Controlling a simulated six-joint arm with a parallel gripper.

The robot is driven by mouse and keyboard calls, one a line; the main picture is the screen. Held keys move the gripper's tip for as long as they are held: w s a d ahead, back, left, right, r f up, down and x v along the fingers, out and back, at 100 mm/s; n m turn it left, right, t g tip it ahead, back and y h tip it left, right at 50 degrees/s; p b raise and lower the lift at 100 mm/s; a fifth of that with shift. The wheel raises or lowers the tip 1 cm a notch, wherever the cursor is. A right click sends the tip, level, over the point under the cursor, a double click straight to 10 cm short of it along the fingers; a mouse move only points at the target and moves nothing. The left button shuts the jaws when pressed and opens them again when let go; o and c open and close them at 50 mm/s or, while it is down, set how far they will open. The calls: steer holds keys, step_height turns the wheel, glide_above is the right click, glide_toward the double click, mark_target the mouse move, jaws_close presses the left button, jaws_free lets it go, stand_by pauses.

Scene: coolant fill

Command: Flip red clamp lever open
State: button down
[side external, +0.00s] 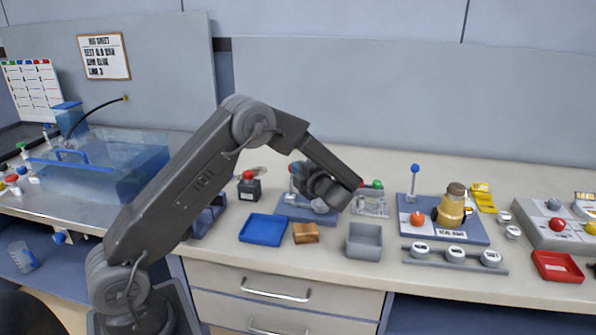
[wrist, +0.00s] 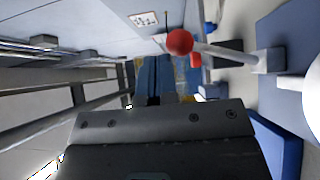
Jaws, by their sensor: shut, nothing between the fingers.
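The red ball knob (wrist: 180,42) of the clamp lever shows in the wrist view at upper middle, on a pale metal rod (wrist: 225,53) that runs right to a grey pivot (wrist: 268,61). My gripper (wrist: 155,60) is in the wrist view with its fingers together and empty. The knob appears just right of the fingertips; I cannot tell whether they touch. In the side external view the clamp's blue base plate (side external: 292,212) lies under my wrist. My wrist and forearm hide most of the clamp and the lever there.
A black box with a red button (side external: 248,175) stands left of the clamp. A blue tray (side external: 263,230), brown block (side external: 306,233) and grey bin (side external: 364,241) lie in front. A small fixture with a green knob (side external: 377,184) is close on the right.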

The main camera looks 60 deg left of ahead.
steer(key=w+d+r, duration=0.2)
steer(key=d+r, duration=0.5)
steer(key=d, duration=0.4)
steer(key=shift+w+d+r, duration=0.15)
steer(key=shift+d+r, duration=0.15)
steer(key=shift+r, duration=0.05)
steer(key=s+d+r+n+h, duration=0.2)
steer(key=s+n+h, duration=0.3)
steer(key=s+n, duration=0.35)
steer(key=s+d+r+n+h, duration=0.1)
steer(key=s+n+h, duration=0.4)
steer(key=s+n, duration=0.35)
steer(key=s+d+n+t+h, duration=0.5)
steer(key=s+d+n+h, duration=0.3)
steer(key=n, duration=1.1)
steer(key=s+d, duration=0.2)
steer(key=s, duration=0.2)
steer(key=shift+d+f, duration=0.15)
